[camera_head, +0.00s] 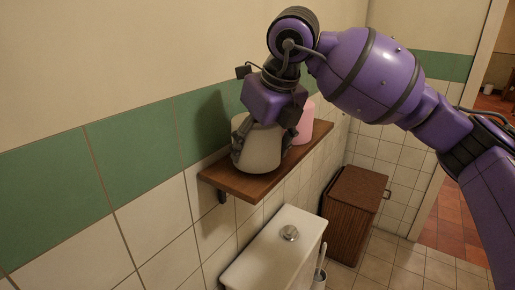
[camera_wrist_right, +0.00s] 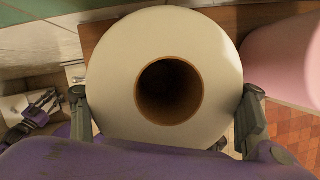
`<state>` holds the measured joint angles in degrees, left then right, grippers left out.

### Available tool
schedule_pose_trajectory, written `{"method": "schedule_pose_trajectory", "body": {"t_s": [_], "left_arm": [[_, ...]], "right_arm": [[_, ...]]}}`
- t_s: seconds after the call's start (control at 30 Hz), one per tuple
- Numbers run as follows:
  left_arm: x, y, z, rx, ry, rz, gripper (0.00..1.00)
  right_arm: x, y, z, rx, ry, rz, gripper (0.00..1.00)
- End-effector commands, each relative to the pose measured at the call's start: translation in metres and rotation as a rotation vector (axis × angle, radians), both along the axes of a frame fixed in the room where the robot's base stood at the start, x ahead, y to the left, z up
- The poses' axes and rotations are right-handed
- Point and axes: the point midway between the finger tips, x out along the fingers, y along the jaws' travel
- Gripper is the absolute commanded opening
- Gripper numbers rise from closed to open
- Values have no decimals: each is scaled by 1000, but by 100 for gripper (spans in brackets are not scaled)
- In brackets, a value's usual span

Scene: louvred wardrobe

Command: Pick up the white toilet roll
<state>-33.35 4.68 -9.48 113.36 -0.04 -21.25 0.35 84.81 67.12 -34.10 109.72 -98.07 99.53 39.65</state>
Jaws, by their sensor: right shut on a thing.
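The white toilet roll (camera_head: 260,150) stands upright on the wooden shelf (camera_head: 230,183) in the head view. In the right wrist view the roll (camera_wrist_right: 215,75) shows from above, with its brown core hole in the middle. My right gripper (camera_head: 262,150) comes down over the roll from above, with one finger on each side. In the right wrist view the right gripper's (camera_wrist_right: 166,120) fingers press against the roll's left and right sides. I cannot tell whether the roll touches the shelf. My left gripper is not clearly in the head view.
A pink roll (camera_head: 304,122) stands just behind the white one on the shelf; it also shows at the right of the wrist view (camera_wrist_right: 285,60). Below are a white cistern (camera_head: 265,258) with a round button, a toilet brush (camera_head: 320,275) and a brown louvred hamper (camera_head: 352,222). The tiled wall runs close along the shelf.

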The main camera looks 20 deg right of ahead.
Motion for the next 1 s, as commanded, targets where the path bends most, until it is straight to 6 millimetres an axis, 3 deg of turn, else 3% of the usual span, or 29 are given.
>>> {"method": "schedule_pose_trajectory", "body": {"t_s": [0.13,0.43,0.7,1.0], "left_arm": [[0,0,0,0,0,0,26],[0,1,1,1,-1,1,26],[-1,2,-1,2,2,2,26],[3,2,5,2,-9,2,26]], "right_arm": [[0,0,26,1,-6,1,41],[-54,-1,87,0,-10,2,41],[-115,-2,110,-1,-7,1,41],[-140,-2,125,1,-5,0,41]]}}
